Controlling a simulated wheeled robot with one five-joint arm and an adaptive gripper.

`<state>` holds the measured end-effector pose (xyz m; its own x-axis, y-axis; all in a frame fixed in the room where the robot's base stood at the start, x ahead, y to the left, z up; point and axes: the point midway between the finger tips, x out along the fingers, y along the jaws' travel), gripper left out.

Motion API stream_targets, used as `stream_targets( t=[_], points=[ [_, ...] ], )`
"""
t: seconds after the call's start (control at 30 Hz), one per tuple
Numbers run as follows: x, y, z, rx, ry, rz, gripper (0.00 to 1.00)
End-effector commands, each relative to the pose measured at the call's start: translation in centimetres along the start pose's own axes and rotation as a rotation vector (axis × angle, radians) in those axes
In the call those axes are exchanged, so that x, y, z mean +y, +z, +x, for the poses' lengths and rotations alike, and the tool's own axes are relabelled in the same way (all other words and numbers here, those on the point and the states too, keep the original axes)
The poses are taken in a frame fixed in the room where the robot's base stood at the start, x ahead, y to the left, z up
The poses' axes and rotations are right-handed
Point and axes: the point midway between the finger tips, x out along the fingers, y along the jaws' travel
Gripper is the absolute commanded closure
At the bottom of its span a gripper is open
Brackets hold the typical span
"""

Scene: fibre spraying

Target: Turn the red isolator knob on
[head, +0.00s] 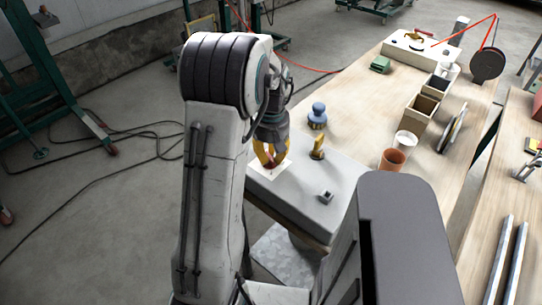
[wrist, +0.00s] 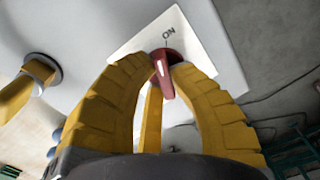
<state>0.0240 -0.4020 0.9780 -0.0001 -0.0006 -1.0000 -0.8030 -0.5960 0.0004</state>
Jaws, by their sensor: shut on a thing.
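The red isolator knob (wrist: 163,68) stands on a white plate (wrist: 186,38) marked "ON" in the wrist view. The plate lies on a grey box (head: 317,203), and its edge shows in the head view (head: 262,177). The yellow fingers of my gripper (wrist: 165,85) are around the knob, one at each side, and shut on it. The knob's handle lies roughly along the line toward the "ON" mark. In the head view my gripper (head: 270,160) is low over the box's left end and mostly hides the knob.
An orange cup (head: 392,160), a white cup (head: 405,141) and wooden bins (head: 419,113) stand on the bench to the right.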

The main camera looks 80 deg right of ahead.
Motion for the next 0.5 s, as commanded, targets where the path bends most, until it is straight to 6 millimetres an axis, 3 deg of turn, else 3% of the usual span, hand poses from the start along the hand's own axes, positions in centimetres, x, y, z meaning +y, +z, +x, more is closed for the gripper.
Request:
stream_targets(
  t=[0.5],
  points=[
    [-0.08,0.21,0.18,-0.004,-0.003,0.188,1.00]
  ],
)
